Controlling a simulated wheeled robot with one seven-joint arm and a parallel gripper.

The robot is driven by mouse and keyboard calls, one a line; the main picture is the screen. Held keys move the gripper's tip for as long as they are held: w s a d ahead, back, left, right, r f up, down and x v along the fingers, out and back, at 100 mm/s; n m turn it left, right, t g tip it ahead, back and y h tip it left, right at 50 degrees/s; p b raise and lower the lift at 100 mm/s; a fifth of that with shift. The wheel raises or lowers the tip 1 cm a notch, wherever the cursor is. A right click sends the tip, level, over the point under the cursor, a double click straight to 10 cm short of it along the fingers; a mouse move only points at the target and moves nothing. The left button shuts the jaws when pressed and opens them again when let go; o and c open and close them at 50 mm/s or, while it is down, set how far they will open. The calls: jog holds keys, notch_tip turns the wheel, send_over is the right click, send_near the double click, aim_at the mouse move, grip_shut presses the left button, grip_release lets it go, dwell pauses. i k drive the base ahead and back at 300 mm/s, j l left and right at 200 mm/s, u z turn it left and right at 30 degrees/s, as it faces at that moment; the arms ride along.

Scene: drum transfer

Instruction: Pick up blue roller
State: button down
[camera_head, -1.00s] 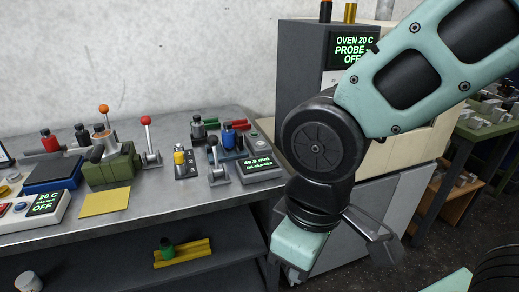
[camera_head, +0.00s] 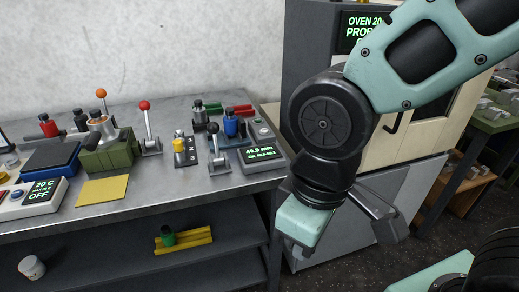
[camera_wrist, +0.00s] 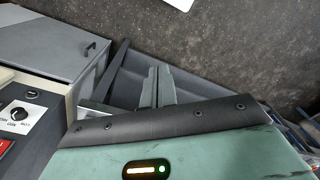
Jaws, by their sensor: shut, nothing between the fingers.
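The blue roller (camera_head: 231,127) stands upright on the metal workbench (camera_head: 150,195), with a dark top, behind a gauge with a green-lit display (camera_head: 262,153). A black-knobbed lever (camera_head: 214,140) stands just in front of it to the left. My gripper's teal hand shows in the head view in front of the oven, right of the bench and well away from the roller. Its fingers (camera_wrist: 158,87) show in the wrist view, close together and empty above the floor. The roller is not visible in the wrist view.
An oven (camera_head: 365,32) stands right of the bench. A lower shelf holds a green roller on a yellow rack (camera_head: 183,240). A green table stands far right.

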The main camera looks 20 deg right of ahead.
aim_at(230, 121)
jog(key=i+j, duration=0.45)
jog(key=i, duration=0.15)
jog(key=i+j, duration=0.45)
jog(key=i, duration=0.15)
